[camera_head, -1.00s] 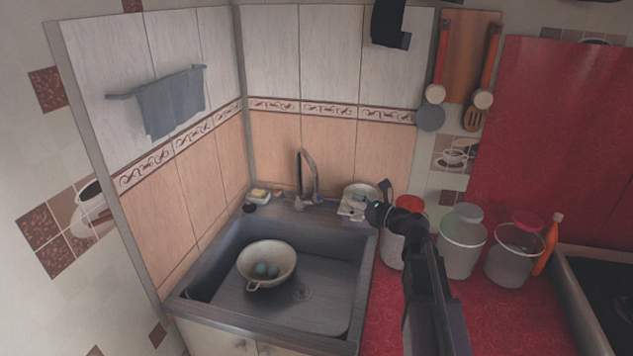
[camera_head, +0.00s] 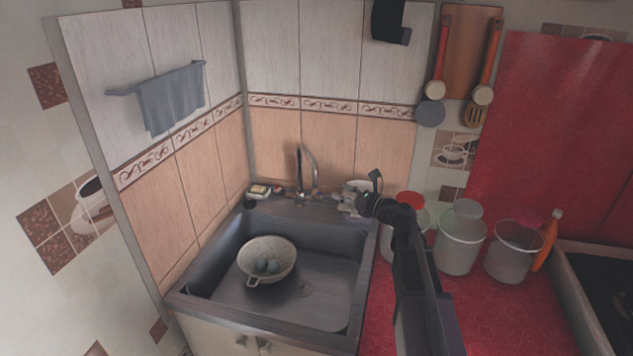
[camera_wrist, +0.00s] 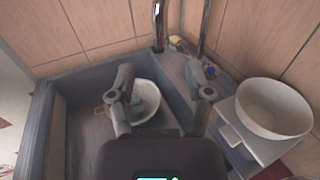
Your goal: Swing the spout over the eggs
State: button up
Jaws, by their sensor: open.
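A metal faucet with a tall arched spout (camera_head: 311,163) stands at the sink's back rim. In the wrist view the spout (camera_wrist: 159,30) comes down left of its upright pipe. Several grey-blue eggs (camera_head: 267,266) lie in a light colander (camera_head: 284,250) in the sink, left of centre. The eggs (camera_wrist: 137,106) show partly behind my left finger in the wrist view. My gripper (camera_head: 349,198) is at the sink's back right corner, right of the faucet and apart from it. In the wrist view my gripper (camera_wrist: 165,84) is open, with nothing between its fingers.
The dark grey sink (camera_head: 325,318) has a broad empty floor right of the colander. A white bowl (camera_wrist: 274,107) stands close to my gripper on the right. A sponge on a dish (camera_head: 259,191) is left of the faucet. Lidded canisters (camera_head: 460,245) stand right of my arm.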

aim_at(318, 182)
jog(key=x, duration=1)
grip_shut()
